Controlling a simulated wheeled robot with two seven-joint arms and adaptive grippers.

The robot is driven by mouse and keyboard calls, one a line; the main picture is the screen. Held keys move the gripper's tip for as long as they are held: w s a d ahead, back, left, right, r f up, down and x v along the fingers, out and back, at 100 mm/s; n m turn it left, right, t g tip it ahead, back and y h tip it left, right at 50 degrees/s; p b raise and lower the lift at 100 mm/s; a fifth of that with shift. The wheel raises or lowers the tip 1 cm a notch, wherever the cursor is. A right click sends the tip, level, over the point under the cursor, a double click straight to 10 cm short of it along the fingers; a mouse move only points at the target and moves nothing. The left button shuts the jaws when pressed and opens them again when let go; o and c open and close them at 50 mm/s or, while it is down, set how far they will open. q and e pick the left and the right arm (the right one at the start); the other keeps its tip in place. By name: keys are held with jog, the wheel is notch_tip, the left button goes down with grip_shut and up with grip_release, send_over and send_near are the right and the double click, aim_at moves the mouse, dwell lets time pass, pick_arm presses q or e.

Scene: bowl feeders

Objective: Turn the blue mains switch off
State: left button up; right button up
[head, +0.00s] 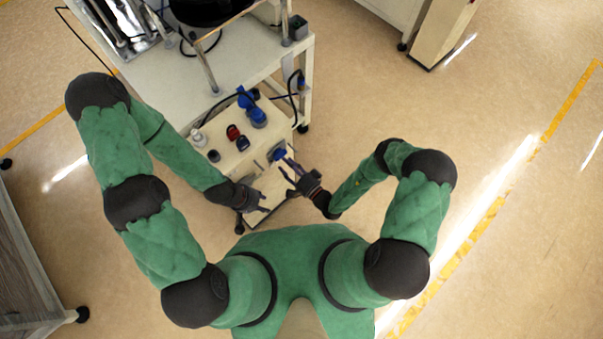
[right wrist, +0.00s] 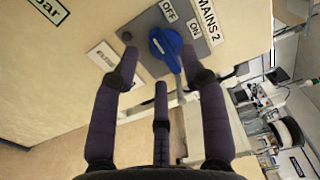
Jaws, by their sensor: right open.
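The blue mains switch (right wrist: 165,47) is a rotary knob on a grey plate (right wrist: 187,22) with OFF and ON labels, beside a label reading MAINS 2. Its handle slants across the plate; I cannot tell surely which label it is set to. My right gripper (right wrist: 163,65) is open, with one finger on each side of the knob and a third finger below; contact is unclear. In the head view my right gripper (head: 284,172) is at the cabinet front near the blue switch (head: 279,154). My left gripper (head: 267,199) appears open and empty, lower and to the left.
The cabinet top (head: 222,173) carries a red button (head: 233,131), a dark button (head: 243,143) and blue connectors (head: 257,117) with black cables. A white table (head: 180,90) with a feeder bowl stands behind. The floor to the right is clear.

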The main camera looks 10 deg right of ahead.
jog(key=v, duration=0.9)
dwell(0.5)
jog(key=s+a+r+n+g+y, duration=0.2)
jog(key=s+a+n+g+y, duration=0.25)
jog(key=s+a+g, duration=0.5)
jog(key=s+d+n+g+h, duration=0.3)
jog(key=s+d+g, duration=0.2)
jog(key=s+g, duration=0.3)
jog(key=w+d+g+h, duration=0.1)
jog(key=d+g+h, duration=0.1)
jog(key=d+h, duration=0.4)
jog(key=w+d+r+t+h, duration=0.1)
jog(key=w+r+t, duration=0.1)
jog(key=w, duration=0.2)
jog(key=w+r+t+h+b, duration=0.1)
jog(key=w+r+t, duration=0.1)
jog(key=w+t, duration=0.1)
jog(key=shift+w+d+n, duration=0.35)
jog(key=shift+w+d, duration=0.05)
jog(key=shift+w, duration=0.3)
